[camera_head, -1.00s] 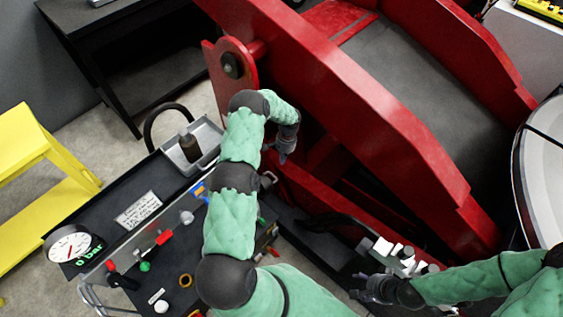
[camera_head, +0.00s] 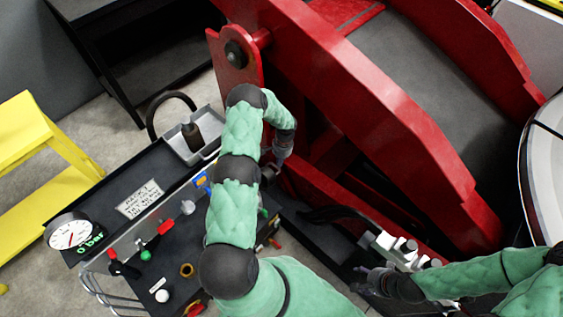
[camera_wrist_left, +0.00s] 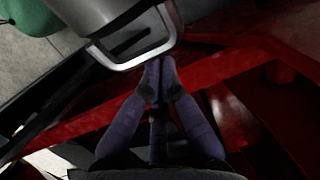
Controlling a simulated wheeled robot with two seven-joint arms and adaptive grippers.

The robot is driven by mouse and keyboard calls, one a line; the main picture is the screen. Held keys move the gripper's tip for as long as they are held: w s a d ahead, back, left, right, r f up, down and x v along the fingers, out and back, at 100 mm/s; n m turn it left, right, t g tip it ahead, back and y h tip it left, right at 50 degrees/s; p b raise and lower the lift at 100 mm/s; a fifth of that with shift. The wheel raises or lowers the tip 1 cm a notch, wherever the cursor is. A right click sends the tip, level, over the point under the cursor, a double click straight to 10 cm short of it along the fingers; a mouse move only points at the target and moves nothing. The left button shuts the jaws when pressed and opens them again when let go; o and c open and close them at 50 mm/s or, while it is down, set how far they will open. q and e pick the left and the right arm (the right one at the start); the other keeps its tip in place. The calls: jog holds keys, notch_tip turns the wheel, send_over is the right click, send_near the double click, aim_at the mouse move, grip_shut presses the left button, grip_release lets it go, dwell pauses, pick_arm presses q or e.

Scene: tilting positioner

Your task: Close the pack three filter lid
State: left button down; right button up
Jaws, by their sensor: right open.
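My left gripper (camera_head: 279,164) hangs at the right edge of the black power-pack bench, beside a small grey round part (camera_head: 267,174) partly covered by my arm. In the left wrist view its purple fingers (camera_wrist_left: 158,68) come together at the tips, right at the rim of a grey part with a silver edge and a dark slot (camera_wrist_left: 135,38). I cannot tell whether they touch it, or whether this part is the filter lid. My right gripper (camera_head: 370,279) is open at lower right, near a block of white and grey cylinders (camera_head: 398,249).
A large red frame (camera_head: 375,110) stands close right of my left gripper. A yellow step (camera_head: 50,170) stands left.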

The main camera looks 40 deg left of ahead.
aim_at(269, 175)
pick_arm(q)
jog(key=shift+s+r, duration=0.1)
jog(key=shift+r, duration=0.05)
jog(key=s+r, duration=0.1)
jog(key=s+r+p, duration=0.1)
jog(key=r, duration=0.1)
jog(key=shift+s+a, duration=0.1)
jog(key=shift+a, duration=0.05)
jog(key=shift+s+r, duration=0.5)
jog(key=shift+s, duration=0.2)
jog(key=shift+w+f, duration=0.1)
